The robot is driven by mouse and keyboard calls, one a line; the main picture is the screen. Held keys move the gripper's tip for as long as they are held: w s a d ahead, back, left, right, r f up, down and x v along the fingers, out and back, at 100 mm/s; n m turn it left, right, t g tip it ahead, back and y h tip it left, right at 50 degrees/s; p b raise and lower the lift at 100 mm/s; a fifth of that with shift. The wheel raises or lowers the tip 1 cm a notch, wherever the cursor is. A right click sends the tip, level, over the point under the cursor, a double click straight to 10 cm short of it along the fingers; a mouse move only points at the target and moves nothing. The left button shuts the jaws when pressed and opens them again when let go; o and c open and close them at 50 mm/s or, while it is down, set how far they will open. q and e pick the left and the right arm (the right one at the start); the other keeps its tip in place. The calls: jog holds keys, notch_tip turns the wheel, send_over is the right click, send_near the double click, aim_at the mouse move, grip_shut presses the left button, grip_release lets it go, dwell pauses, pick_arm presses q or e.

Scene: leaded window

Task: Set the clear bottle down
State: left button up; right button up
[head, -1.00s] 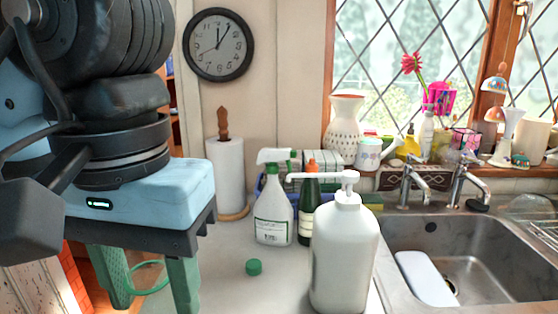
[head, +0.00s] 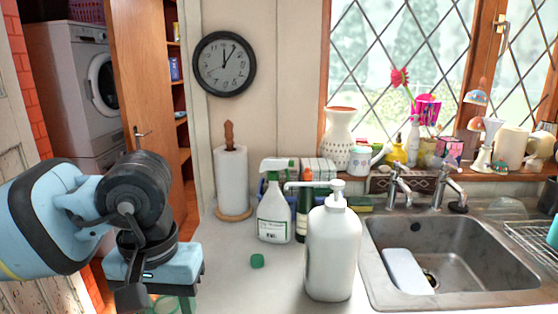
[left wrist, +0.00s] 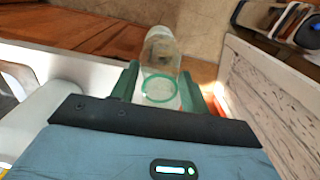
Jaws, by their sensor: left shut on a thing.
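My left gripper (head: 165,302) is low at the left in the head view, left of the counter's near part. Its fingers run off the bottom edge there. In the left wrist view the green fingers (left wrist: 159,88) are shut on the clear bottle (left wrist: 161,48), one on each side. A green ring (left wrist: 159,88) shows at the bottle's near end. In the head view the bottle is mostly hidden or cut off. The pale counter (head: 225,285) lies right of the gripper. My right gripper is not in view.
A green cap (head: 257,261) lies on the counter. A white pump bottle (head: 332,255), spray bottle (head: 273,215), dark green bottle (head: 304,215) and paper roll (head: 231,180) stand there. The sink (head: 450,250) is at right. The counter's left front is mostly clear.

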pick_arm(q)
jog(key=s+a+f+p, duration=0.1)
jog(key=s+a+f, duration=0.1)
jog(key=f, duration=0.4)
jog(key=s+a+f+p, duration=0.1)
jog(key=s+a+f, duration=0.1)
jog(key=a+f, duration=0.2)
jog(key=shift+f, duration=0.85)
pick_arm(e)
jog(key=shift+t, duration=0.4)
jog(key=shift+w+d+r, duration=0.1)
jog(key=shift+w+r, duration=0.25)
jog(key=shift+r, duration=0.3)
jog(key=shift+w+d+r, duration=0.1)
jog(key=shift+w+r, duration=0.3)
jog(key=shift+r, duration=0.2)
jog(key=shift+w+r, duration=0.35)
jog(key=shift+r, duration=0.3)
pick_arm(q)
jog(key=shift+w, duration=0.1)
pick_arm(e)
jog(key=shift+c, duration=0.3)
